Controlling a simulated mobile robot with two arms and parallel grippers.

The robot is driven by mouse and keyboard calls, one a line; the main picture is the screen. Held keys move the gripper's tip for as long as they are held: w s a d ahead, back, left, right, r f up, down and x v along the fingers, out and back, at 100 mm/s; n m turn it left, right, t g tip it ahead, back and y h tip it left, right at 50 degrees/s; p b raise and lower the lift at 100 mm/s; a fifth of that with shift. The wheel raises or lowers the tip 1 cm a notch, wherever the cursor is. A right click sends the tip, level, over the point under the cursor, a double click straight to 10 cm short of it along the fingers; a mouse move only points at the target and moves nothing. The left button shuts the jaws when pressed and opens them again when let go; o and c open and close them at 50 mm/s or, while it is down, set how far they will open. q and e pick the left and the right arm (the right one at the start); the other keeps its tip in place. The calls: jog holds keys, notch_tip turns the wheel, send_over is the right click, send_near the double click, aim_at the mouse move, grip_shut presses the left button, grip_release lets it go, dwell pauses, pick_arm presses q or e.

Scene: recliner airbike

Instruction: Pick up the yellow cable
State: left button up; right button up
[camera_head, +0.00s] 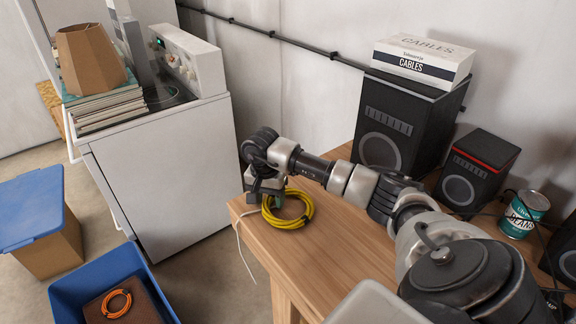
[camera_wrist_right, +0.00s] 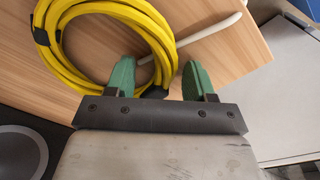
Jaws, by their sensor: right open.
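The yellow cable (camera_head: 289,222) is a coiled loop lying on the wooden table (camera_head: 330,245) near its left corner. My right gripper (camera_head: 266,192) is above the coil's left side in the head view. In the wrist view its two green fingertips (camera_wrist_right: 158,76) are apart, with part of the coil's edge near the left finger. I cannot tell whether they touch. My left gripper is not in view.
A large speaker (camera_head: 385,125) carrying a cables box (camera_head: 422,62), a smaller speaker (camera_head: 473,172) and a beans can (camera_head: 523,213) stand behind my right arm. A blue bin (camera_head: 68,295) with an orange cable (camera_head: 116,303) stands on the floor.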

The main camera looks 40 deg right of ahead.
grip_shut()
jog(key=shift+r, duration=0.1)
dwell(0.3)
